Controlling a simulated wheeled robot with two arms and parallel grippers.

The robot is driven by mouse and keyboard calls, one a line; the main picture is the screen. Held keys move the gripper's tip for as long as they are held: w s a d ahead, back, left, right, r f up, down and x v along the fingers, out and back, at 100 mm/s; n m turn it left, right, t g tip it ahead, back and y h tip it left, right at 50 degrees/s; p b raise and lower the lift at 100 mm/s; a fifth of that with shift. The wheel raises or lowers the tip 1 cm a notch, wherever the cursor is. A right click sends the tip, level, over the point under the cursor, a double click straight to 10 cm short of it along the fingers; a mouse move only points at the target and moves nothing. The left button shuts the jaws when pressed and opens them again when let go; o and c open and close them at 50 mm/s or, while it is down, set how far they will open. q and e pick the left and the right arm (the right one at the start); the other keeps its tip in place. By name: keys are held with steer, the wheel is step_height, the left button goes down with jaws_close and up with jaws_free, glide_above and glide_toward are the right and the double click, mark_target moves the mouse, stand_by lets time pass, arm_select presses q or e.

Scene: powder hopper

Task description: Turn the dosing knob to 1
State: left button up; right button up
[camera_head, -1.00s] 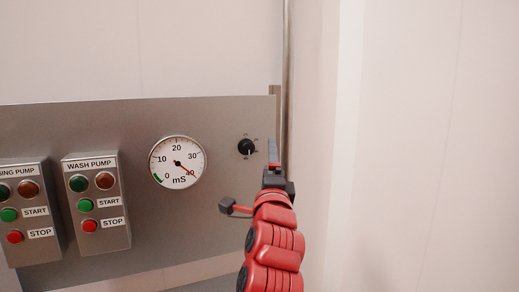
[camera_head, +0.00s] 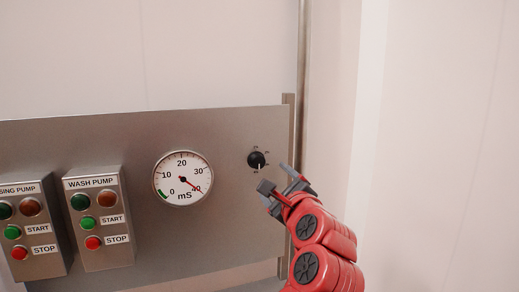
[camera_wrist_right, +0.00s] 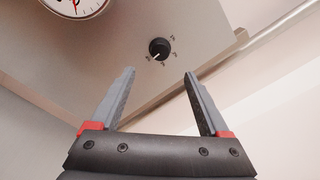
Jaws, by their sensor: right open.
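The black dosing knob (camera_head: 256,160) sits on the steel panel (camera_head: 232,140), to the right of the mS gauge. Small labels surround it, too small to read. Its white pointer mark points down in the head view. In the right wrist view the knob (camera_wrist_right: 159,48) shows ahead of the fingers, between their lines, with the mark pointing to the lower left. My right gripper (camera_head: 279,177) is open and empty, below and to the right of the knob, apart from it. It also shows in the wrist view (camera_wrist_right: 158,82) with its fingers spread. My left gripper is not in view.
The round mS gauge (camera_head: 183,178) is left of the knob. A wash pump box (camera_head: 99,217) and another pump box (camera_head: 32,228) with buttons stand out from the panel further left. A vertical pipe (camera_head: 302,80) runs beside the panel's right edge.

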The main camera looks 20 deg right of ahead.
mark_target(258, 162)
steer(key=w+p, duration=0.2)
steer(key=w, duration=0.2)
steer(key=w+p, duration=0.3)
steer(key=w, duration=0.1)
steer(key=w+p, duration=0.3)
steer(key=w, duration=0.1)
steer(key=shift+w+d, duration=0.25)
steer(key=shift+w, duration=0.05)
jaws_close()
